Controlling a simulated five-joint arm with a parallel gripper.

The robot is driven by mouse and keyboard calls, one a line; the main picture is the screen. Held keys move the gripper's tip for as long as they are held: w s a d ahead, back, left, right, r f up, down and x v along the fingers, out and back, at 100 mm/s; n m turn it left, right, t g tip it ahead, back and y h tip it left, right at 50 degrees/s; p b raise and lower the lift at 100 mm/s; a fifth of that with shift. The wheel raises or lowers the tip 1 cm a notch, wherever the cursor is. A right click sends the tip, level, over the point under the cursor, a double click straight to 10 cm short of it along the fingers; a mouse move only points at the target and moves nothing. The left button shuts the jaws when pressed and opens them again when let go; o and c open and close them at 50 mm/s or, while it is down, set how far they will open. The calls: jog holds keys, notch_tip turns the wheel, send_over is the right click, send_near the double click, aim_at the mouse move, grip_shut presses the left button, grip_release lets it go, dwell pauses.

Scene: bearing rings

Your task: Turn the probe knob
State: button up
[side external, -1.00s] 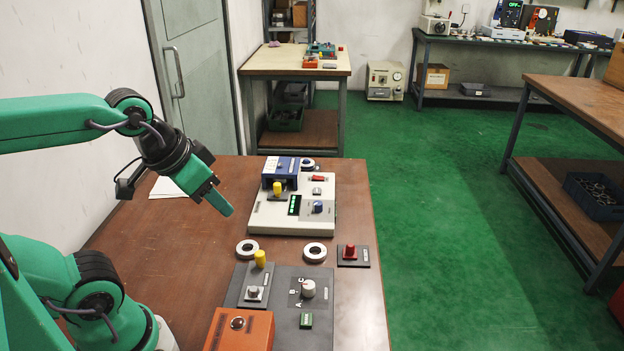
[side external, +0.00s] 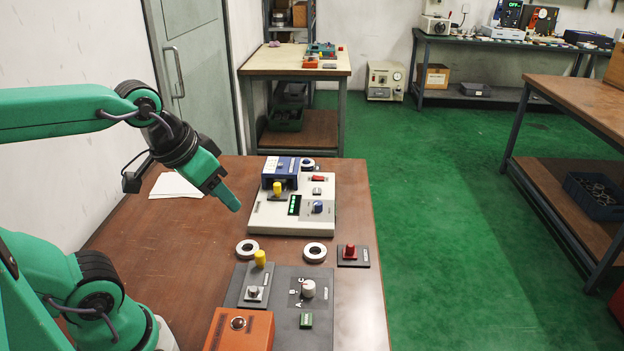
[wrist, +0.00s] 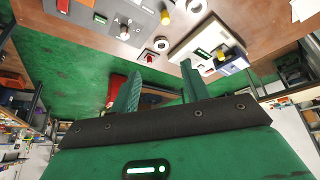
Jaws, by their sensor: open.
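Two knobs show, and I cannot read which is labelled probe. A white knob (side external: 308,288) stands on the dark grey panel (side external: 285,283), with letters marked around it. A blue knob (side external: 317,207) sits on the white instrument (side external: 265,218), right of its green-lit display. My gripper (side external: 236,206) is in the air left of the white instrument, apart from both knobs and pointing down to the right. In the wrist view my gripper (wrist: 160,85) has its two fingers spread with nothing between them.
Two bearing rings (side external: 247,249) (side external: 314,252) lie between instrument and panel. A red button block (side external: 350,253) is right of them. Yellow posts (side external: 260,258) (side external: 277,188) stick up nearby. An orange box (side external: 240,332) is at the front. The brown table's left side is mostly clear.

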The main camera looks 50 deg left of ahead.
jog(key=w+a+r+n+g, duration=0.15)
jog(key=w+n, duration=0.25)
jog(key=w, duration=0.5)
jog(key=n+g, duration=0.4)
jog(key=n, duration=0.7)
send_over(317, 202)
jog(key=shift+t, duration=0.25)
jog(key=shift+s+f, duration=0.15)
jog(key=shift+f, duration=7.45)
jog(key=shift+d+f, duration=0.1)
jog(key=shift+f, duration=3.8)
jog(key=c, duration=1)
